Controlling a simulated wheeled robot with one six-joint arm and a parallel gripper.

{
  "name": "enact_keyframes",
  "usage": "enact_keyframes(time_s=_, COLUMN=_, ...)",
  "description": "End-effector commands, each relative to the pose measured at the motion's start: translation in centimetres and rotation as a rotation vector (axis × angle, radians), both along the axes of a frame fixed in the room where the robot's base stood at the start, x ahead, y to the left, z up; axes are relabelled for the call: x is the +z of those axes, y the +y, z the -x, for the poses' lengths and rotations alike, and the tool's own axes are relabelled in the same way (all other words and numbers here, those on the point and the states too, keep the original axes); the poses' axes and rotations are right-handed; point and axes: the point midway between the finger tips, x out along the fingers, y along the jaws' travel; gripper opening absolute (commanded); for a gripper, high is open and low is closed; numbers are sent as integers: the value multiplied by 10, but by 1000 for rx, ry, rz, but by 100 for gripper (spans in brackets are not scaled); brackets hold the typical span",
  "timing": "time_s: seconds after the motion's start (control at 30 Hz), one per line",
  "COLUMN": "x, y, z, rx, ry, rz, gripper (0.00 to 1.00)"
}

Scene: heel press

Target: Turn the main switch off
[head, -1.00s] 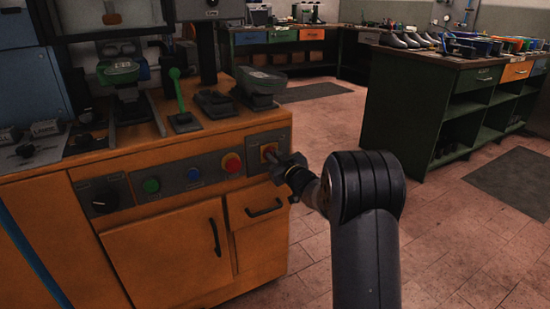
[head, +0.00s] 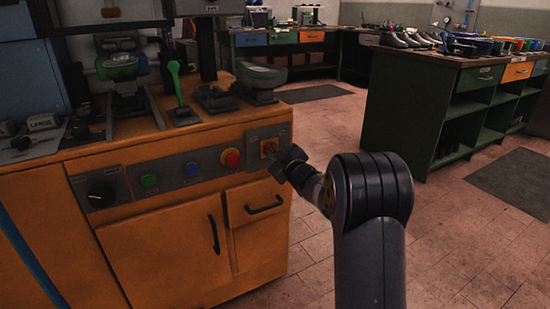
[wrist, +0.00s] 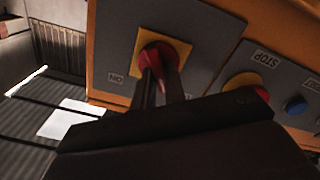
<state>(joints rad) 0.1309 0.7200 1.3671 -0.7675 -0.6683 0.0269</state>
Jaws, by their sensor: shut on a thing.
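The main switch (head: 268,148) is a red rotary knob on a yellow square plate, at the right end of the orange machine's front. In the wrist view the red knob (wrist: 157,56) is between my two dark fingers, with the yellow plate around it and an upside-down "ON" mark at the lower left. My gripper (wrist: 160,78) is shut on the red knob. In the head view my gripper (head: 278,158) reaches the switch from the right and hides part of it.
Left of the switch are a red stop button (head: 230,158), a blue button (head: 192,169), a green button (head: 149,180) and a black dial (head: 102,194). A drawer handle (head: 264,205) sits just below. A dark green workbench (head: 425,110) stands at the right, with open floor between.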

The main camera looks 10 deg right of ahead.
Motion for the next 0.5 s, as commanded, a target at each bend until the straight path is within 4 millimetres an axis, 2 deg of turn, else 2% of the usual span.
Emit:
enact_keyframes(time_s=0.23, x=-2, y=1, z=0, rx=0, ry=-39, rz=119, gripper=0)
enact_keyframes(time_s=0.5, x=-1, y=1, z=0, rx=0, ry=-54, rz=170, gripper=0)
